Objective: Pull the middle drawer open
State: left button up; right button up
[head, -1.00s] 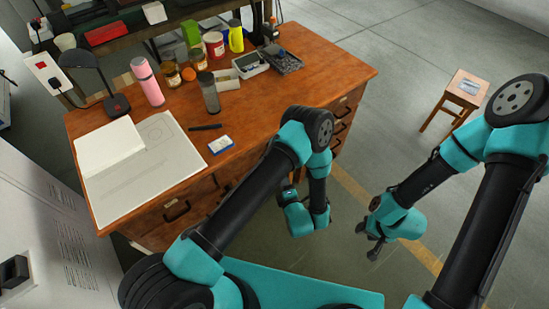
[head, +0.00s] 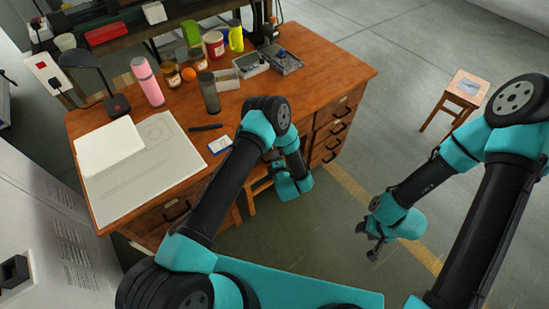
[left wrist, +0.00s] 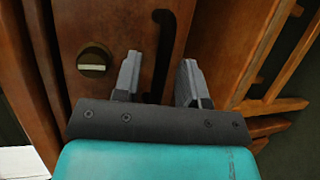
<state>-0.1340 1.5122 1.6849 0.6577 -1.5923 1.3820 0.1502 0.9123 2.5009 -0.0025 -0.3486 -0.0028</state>
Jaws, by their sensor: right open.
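A brown drawer front (left wrist: 115,22) fills the upper middle of the left wrist view. It carries a black bar handle (left wrist: 161,45) and a round brass lock (left wrist: 94,61). My left gripper (left wrist: 160,74) is open, its fingers apart on either side of the handle's line; whether they touch it I cannot tell. The drawer looks closed. In the head view the left arm hides the gripper's fingers and the middle of the front of the wooden desk (head: 318,90). My right gripper (head: 370,240) is open and empty above the floor, away from the desk.
Several drawers (head: 328,142) form the desk's right side; another drawer (head: 172,214) is at the left. A pink bottle (head: 148,82), lamp (head: 115,103), grey bottle (head: 208,92) and paper (head: 140,185) are on top. A stool (head: 466,88) stands right. Floor between is free.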

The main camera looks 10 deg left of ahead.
pick_arm(q)
jog(key=shift+w+a, duration=0.2)
jog(key=shift+w, duration=0.15)
jog(key=shift+c, duration=0.2)
grip_shut()
